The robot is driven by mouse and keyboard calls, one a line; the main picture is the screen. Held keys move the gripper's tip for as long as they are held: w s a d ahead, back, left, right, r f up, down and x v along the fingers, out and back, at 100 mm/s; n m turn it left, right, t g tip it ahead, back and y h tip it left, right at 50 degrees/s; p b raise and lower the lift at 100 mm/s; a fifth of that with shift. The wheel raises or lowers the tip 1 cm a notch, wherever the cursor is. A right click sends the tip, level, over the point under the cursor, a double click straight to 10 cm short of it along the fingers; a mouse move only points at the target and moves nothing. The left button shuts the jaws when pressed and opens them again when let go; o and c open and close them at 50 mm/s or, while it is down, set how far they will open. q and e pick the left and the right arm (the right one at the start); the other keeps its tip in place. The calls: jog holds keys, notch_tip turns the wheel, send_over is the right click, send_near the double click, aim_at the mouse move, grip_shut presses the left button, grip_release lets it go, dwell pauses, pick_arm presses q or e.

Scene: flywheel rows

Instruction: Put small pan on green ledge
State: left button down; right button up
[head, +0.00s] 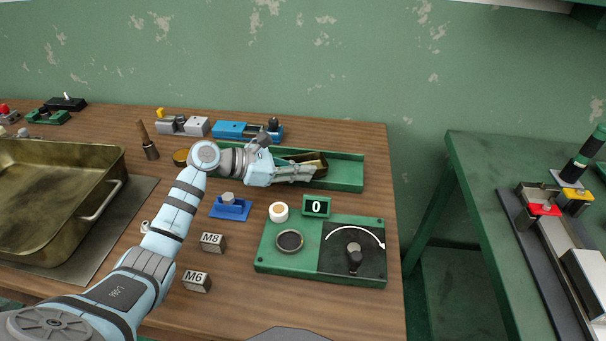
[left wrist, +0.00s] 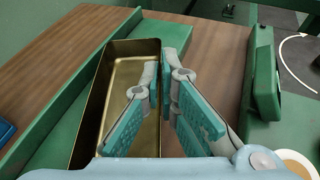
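The small pan (head: 321,164) is a brass rectangular tray at the back of the wooden table, partly hidden by my left gripper. It also shows in the left wrist view (left wrist: 128,75), long side running away from the camera. The green ledge (head: 346,178) is a long green strip with a raised back, under and behind the pan. My left gripper (head: 309,168) is at the pan's near side. In the left wrist view its fingers (left wrist: 162,82) straddle one pan wall, one inside and one outside, closed on it. Whether the pan touches the ledge is unclear. My right gripper is out of view.
A large brass pan (head: 108,187) fills the left. A blue fixture (head: 231,207), blocks marked M8 (head: 213,243) and M6 (head: 196,282), and a green dial panel (head: 290,262) stand in front. A green table (head: 470,190) is at right, across a gap.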

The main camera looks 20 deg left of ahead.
pick_arm(q)
jog(key=c, duration=1.8)
grip_release()
jog(key=p+v, duration=0.1)
jog(key=v, duration=1.1)
jog(key=shift+p, duration=0.35)
